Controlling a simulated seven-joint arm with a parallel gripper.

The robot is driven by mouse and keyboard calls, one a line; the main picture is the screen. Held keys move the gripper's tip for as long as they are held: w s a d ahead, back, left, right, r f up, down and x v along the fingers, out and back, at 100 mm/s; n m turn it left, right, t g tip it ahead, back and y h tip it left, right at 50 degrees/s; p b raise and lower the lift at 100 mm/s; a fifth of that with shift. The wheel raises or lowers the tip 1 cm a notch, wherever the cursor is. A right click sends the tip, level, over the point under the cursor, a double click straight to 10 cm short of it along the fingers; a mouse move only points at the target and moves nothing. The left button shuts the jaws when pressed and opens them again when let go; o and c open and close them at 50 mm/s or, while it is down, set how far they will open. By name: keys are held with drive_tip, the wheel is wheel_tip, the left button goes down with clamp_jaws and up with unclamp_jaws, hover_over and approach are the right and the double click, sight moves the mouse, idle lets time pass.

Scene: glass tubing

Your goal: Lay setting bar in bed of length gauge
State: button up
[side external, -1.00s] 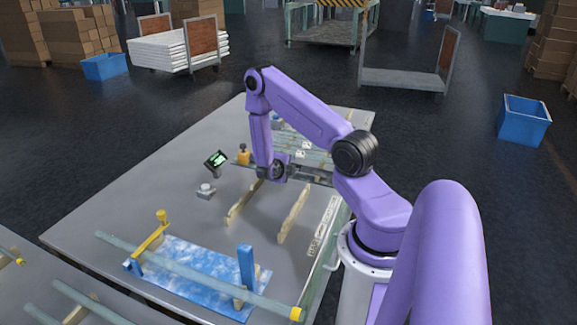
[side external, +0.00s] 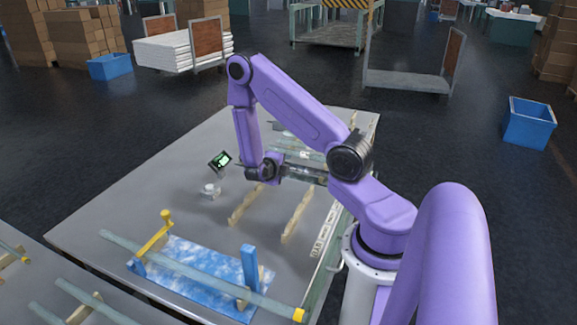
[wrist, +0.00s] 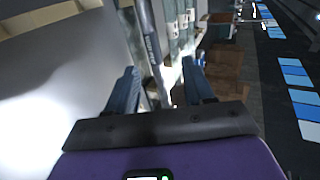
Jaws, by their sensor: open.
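My gripper (wrist: 160,88) is open; its two blue-grey fingers stand apart in the wrist view. A long grey bar with unreadable lettering (wrist: 151,45) runs from the top toward the gap between the fingers; it may be the setting bar. I cannot tell whether it touches a finger. In the side view my wrist is low over the back of the table, and the fingertips are hard to make out. A blue-and-white bed (side external: 205,283), with a yellow stop (side external: 155,235) and a blue post (side external: 249,266), appears to be the length gauge. A pale tube with a yellow end (side external: 200,275) lies across it.
Two notched wooden supports (side external: 246,204) (side external: 296,216) stand mid-table. Labelled tubes (side external: 290,128) lie behind my wrist. The table (side external: 110,205) is clear at left. More tubes lie on the front-left table (side external: 75,280).

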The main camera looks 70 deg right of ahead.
drive_tip(key=s+a+r+m+y, duration=0.1)
drive_tip(key=a+r+m+y, duration=0.1)
drive_tip(key=a+r+m, duration=0.45)
drive_tip(key=s+a+r+m+y, duration=0.1)
drive_tip(key=a+r+m, duration=0.3)
drive_tip(key=a+m, duration=0.5)
drive_tip(key=s+a+r+m+y, duration=0.3)
drive_tip(key=s+a+m+y, duration=0.1)
drive_tip(key=s+a, duration=0.4)
drive_tip(key=s+a+r+m+y, duration=0.3)
drive_tip(key=s+a+y, duration=0.3)
drive_tip(key=a, duration=0.5)
drive_tip(key=shift+s+a+m, duration=0.15)
drive_tip(key=shift+s+m, duration=0.3)
drive_tip(key=shift+s, duration=0.75)
